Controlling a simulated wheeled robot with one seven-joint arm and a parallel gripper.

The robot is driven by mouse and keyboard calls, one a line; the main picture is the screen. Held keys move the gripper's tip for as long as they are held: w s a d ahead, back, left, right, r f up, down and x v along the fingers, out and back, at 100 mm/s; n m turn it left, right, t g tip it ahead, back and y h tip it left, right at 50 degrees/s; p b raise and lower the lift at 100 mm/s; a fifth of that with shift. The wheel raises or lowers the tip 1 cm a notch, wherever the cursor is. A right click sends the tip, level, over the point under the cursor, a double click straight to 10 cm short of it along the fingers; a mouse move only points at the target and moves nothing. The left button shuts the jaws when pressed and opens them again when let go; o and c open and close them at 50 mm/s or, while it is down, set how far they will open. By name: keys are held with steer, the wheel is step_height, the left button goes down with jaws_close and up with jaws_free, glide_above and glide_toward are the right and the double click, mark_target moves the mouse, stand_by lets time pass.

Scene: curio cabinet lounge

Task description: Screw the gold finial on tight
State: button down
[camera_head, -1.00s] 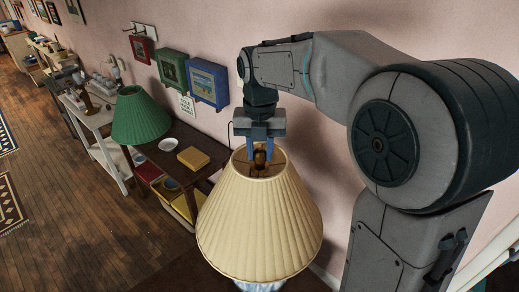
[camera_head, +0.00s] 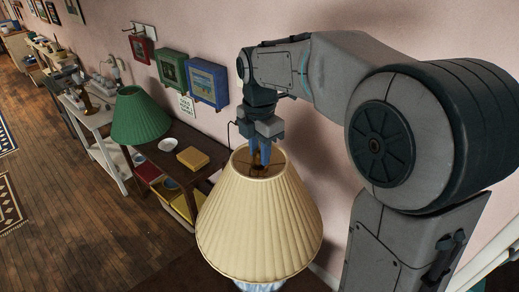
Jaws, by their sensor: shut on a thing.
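The cream pleated lamp shade (camera_head: 259,222) stands upright in the lower middle of the head view, on a lamp with a blue-and-white base (camera_head: 259,286). My gripper (camera_head: 260,157) points straight down into the open top of the shade. Its blue fingers are shut on the gold finial at the top centre of the shade. The fingers mostly hide the finial, so I cannot tell how its thread sits.
Framed pictures and a blue wall cabinet (camera_head: 208,82) hang on the pink wall behind. Open wooden floor lies at far left.

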steer(key=m, duration=0.9)
steer(key=shift+m, duration=0.4)
steer(key=m, duration=1)
steer(key=c, duration=1.2)
jaws_free()
